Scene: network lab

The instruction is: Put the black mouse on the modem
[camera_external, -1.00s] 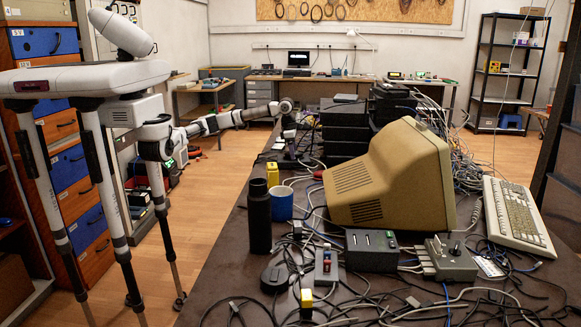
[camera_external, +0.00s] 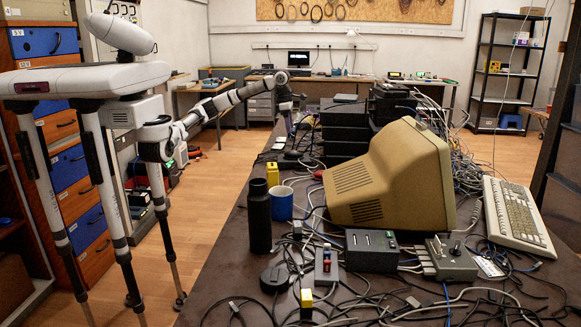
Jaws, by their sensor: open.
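My gripper (camera_external: 288,116) points down over the far left part of the dark table (camera_external: 225,245), short of the black stack. It is open, and I see nothing held in it. Below it, small dark and pale items (camera_external: 291,155) lie on the table; they are too small to tell whether the black mouse is among them. A rounded black object (camera_external: 275,278) lies at the near left of the table, well away from my gripper; I cannot tell if it is a mouse. I cannot tell which device is the modem.
A stack of black boxes (camera_external: 344,130) stands right of my gripper. A beige monitor (camera_external: 390,175), black bottle (camera_external: 258,216), blue mug (camera_external: 281,203) and keyboard (camera_external: 517,214) stand nearer. Many loose cables cover the right and front. The left table strip is mostly clear.

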